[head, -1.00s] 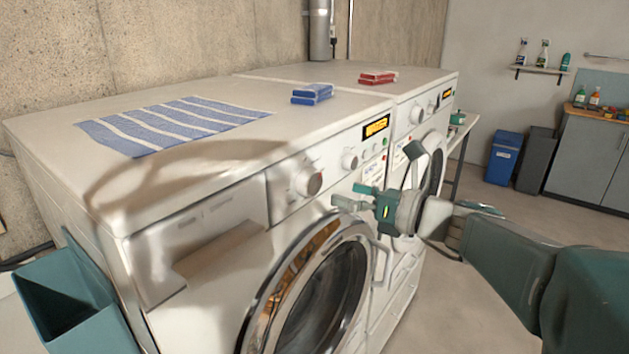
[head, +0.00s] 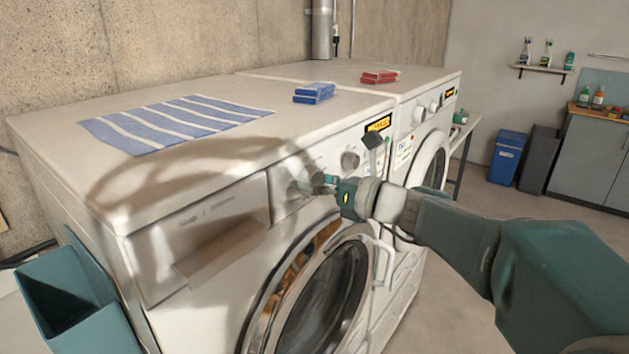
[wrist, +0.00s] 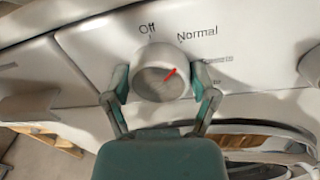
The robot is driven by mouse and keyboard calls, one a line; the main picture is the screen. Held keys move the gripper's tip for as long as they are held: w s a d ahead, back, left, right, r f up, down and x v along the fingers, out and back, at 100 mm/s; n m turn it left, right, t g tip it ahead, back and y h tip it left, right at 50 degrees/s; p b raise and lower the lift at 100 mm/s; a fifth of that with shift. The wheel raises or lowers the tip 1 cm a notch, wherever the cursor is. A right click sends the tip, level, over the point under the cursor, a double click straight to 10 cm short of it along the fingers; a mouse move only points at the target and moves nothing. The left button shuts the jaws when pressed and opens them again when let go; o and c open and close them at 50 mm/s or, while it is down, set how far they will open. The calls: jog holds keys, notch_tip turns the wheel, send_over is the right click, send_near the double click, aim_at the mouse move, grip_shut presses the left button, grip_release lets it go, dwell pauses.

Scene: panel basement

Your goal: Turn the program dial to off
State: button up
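The program dial (wrist: 160,78) is a round white knob on the near washing machine's panel (wrist: 95,55). In the wrist view its red mark points up and right, toward the "Normal" label (wrist: 197,33). The "Off" label (wrist: 147,29) is above the dial, left of "Normal". My gripper (wrist: 162,88) is open, with one finger on each side of the dial. Small gaps seem to show, and I cannot tell whether either finger touches it. In the head view my gripper (head: 312,184) is at the panel and largely hides the dial.
The near washing machine has a round door (head: 330,285) below the panel and a smaller knob (head: 350,160) to the dial's right. A second machine (head: 425,80) stands beyond. Floor is free at right.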

dwell(0.4)
jog(key=n, duration=0.4)
jog(key=shift+r, duration=0.1)
jog(key=shift+n+h, duration=0.4)
jog(key=shift+n, duration=1.9)
jog(key=shift+s, duration=0.1)
jog(key=o, duration=1)
jog(key=shift+d, duration=0.1)
jog(key=v, duration=1.2)
